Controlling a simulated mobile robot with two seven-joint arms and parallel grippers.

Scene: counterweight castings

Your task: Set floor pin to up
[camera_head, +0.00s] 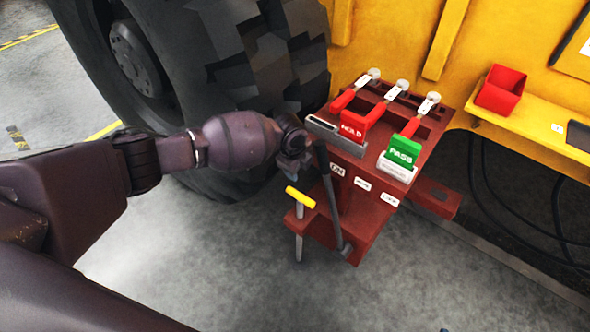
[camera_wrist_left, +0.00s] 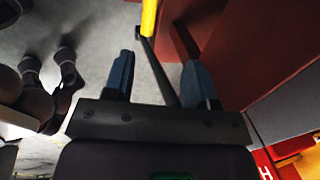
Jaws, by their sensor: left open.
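The floor pin has a yellow T-handle (camera_head: 300,197) above a low flange of the dark red stand (camera_head: 362,215), and its grey shaft runs down to about the floor. I cannot tell whether its tip touches the floor. My left gripper (camera_head: 291,163) is above the handle, apart from it, beside the stand's left side. In the left wrist view, the gripper (camera_wrist_left: 160,82) is open and empty, with the yellow handle (camera_wrist_left: 149,18) beyond its fingertips. A dark bar (camera_head: 331,200) slants down the stand's side; a dark bar also crosses between the fingers there.
Red HOLD (camera_head: 353,128) and green PASS (camera_head: 404,150) blocks and red levers sit on the stand's top. A large tyre (camera_head: 240,60) stands behind my left arm. A red bin (camera_head: 501,89) sits on a yellow ledge. The floor in front is clear.

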